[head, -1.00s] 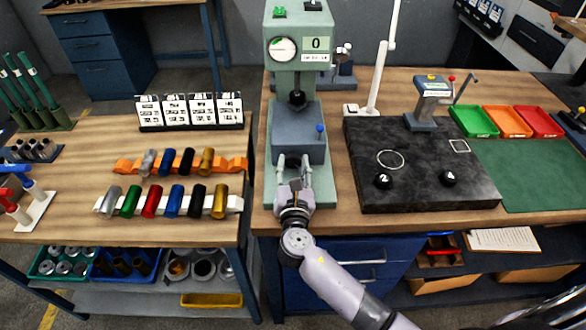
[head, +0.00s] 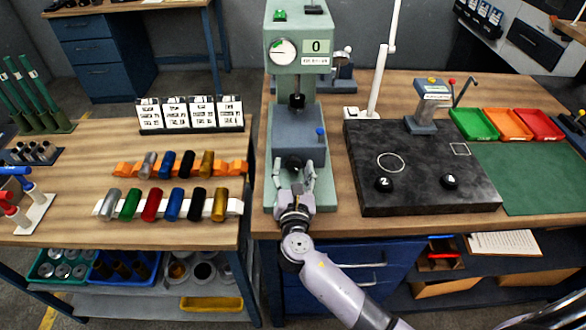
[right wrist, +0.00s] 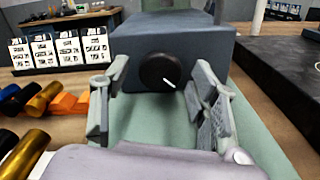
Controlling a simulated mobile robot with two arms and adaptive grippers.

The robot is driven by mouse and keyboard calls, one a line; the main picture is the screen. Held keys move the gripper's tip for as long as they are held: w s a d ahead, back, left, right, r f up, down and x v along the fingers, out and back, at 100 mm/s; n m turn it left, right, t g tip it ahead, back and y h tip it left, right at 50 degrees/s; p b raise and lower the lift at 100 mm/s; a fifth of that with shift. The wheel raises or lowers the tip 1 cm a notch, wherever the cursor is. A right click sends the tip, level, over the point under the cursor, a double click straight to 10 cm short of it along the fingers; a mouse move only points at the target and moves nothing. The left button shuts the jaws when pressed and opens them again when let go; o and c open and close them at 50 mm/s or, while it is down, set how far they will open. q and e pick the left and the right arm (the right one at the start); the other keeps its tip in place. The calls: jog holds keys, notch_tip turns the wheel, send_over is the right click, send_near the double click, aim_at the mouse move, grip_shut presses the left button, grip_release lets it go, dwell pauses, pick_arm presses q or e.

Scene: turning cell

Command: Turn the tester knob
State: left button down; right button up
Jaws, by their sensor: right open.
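The tester (head: 301,58) is a green upright machine with a round dial (head: 283,50) and a display reading 0. Its black knob (head: 292,163) sits low on the front of the blue-grey block (head: 300,133). In the right wrist view the knob (right wrist: 160,70) is round, with a white mark pointing to the lower right. My right gripper (head: 294,178) is open in front of the knob, with a finger on either side. In the right wrist view the open fingers (right wrist: 157,103) stand apart from the knob, which lies ahead between them. My left gripper is not in view.
A black stone plate (head: 420,180) with two black knobs lies right of the tester. Coloured cylinders (head: 165,203) lie in racks on the left table. Green, orange and red trays (head: 508,121) stand at the right.

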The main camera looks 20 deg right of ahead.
jog(key=v, duration=1.2)
jog(key=shift+w, duration=0.1)
dwell(0.9)
